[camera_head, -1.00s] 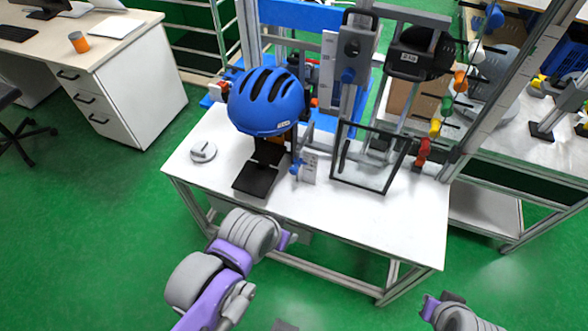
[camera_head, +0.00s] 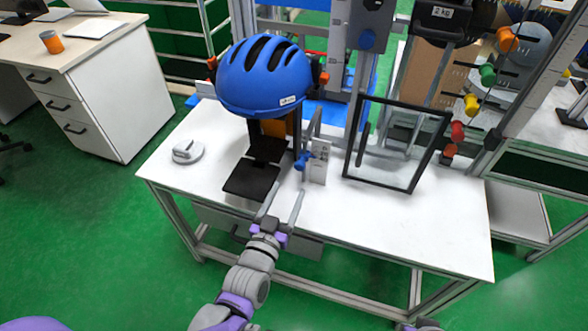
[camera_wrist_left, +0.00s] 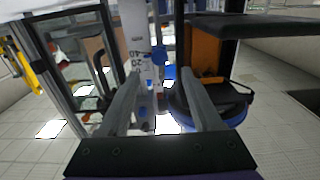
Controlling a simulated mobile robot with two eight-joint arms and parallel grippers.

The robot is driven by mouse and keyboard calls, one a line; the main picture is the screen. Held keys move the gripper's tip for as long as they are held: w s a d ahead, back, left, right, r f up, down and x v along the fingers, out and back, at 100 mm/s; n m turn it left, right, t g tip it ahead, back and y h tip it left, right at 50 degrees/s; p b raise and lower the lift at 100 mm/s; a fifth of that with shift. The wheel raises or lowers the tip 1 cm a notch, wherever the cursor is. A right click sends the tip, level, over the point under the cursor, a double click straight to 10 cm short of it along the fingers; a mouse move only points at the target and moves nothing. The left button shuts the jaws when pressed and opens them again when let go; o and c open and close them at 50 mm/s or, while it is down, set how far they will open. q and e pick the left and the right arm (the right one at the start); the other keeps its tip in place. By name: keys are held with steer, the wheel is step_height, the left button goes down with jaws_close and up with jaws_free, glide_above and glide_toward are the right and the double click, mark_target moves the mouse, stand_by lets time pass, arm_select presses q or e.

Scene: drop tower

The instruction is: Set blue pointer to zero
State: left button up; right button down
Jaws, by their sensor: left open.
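A small blue knob-like part (camera_head: 303,160), likely the blue pointer, sits beside a small upright white plate (camera_head: 318,165) on the white table (camera_head: 400,225). My left gripper (camera_head: 282,203) is open and empty above the table's front edge, in front of this part and apart from it. In the left wrist view the open fingers (camera_wrist_left: 159,75) point toward a blue part (camera_wrist_left: 159,56) beside a white numbered scale (camera_wrist_left: 135,45). Its exact reading is not legible. Only a piece of my right arm shows at the bottom edge; its fingers are hidden.
A blue helmet (camera_head: 266,78) hangs above a black plate (camera_head: 251,180) left of the small scale. A black-framed clear panel (camera_head: 392,165) stands to the right. A grey round object (camera_head: 187,152) lies at the left. The table's front right is clear.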

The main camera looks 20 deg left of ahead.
mark_target(299, 168)
arm_select(q)
steer(key=w, duration=0.5)
steer(key=w+b, duration=0.1)
steer(key=w, duration=0.3)
steer(key=shift+w+d, duration=0.2)
steer(key=shift+w, duration=0.2)
jaws_close()
stand_by(0.9)
